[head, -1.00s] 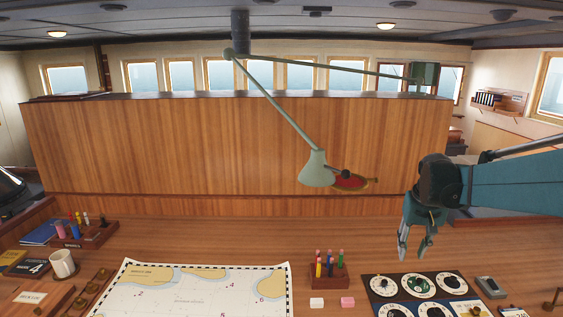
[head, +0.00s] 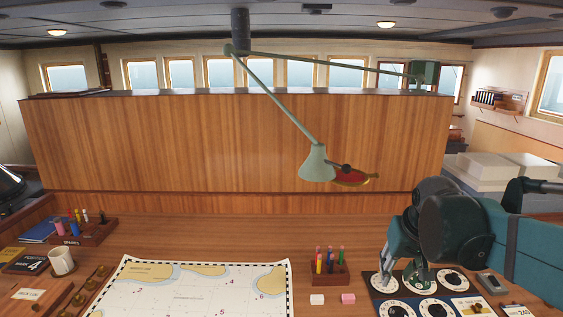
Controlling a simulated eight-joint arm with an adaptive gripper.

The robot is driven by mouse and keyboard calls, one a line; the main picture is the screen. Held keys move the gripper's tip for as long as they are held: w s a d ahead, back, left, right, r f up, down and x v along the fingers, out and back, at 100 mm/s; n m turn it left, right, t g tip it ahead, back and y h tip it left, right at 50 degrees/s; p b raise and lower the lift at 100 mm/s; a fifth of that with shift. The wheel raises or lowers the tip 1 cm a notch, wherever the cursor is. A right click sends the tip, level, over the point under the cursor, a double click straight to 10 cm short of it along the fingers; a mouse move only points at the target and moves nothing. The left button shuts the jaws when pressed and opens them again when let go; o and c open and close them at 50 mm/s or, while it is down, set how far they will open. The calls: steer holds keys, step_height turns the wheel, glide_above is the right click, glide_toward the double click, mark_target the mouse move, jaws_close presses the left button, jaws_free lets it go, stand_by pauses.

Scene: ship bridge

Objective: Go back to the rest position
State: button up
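My gripper (head: 400,279) is in the right part of the head view, pointing down above the desk (head: 200,235). Its two fingers stand apart with a gap between them, and I see nothing held in it. In the picture the fingers overlap the upper left of the dial panel (head: 452,303). I cannot tell how high above the panel they are. My wrist and forearm reach in from the right edge and hide part of the desk there.
A pencil holder (head: 329,273) stands left of my gripper, with a white eraser (head: 317,299) and a pink eraser (head: 348,298) before it. A chart (head: 190,297) lies at the front. A green lamp (head: 315,163) hangs above. A mug (head: 62,262) is at left.

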steer(key=s+a+f+t, duration=0.1)
steer(key=s+a+f, duration=0.1)
steer(key=s, duration=0.3)
steer(key=s+a+f+n+t+b, duration=0.1)
steer(key=s+a+f, duration=0.1)
steer(key=s, duration=0.3)
steer(key=s+a+f, duration=0.2)
steer(key=s+a, duration=0.2)
steer(key=s, duration=0.1)
steer(key=shift+f+t+y+b, duration=0.25)
steer(key=shift+t+y+b, duration=0.05)
steer(key=shift+t+b, duration=0.1)
steer(key=shift+f, duration=0.1)
step_height(320, 180, down, 10)
steer(key=b, duration=1)
steer(key=shift+f+b, duration=0.2)
steer(key=shift+b, duration=0.1)
steer(key=shift+r, duration=0.1)
stand_by(1.8)
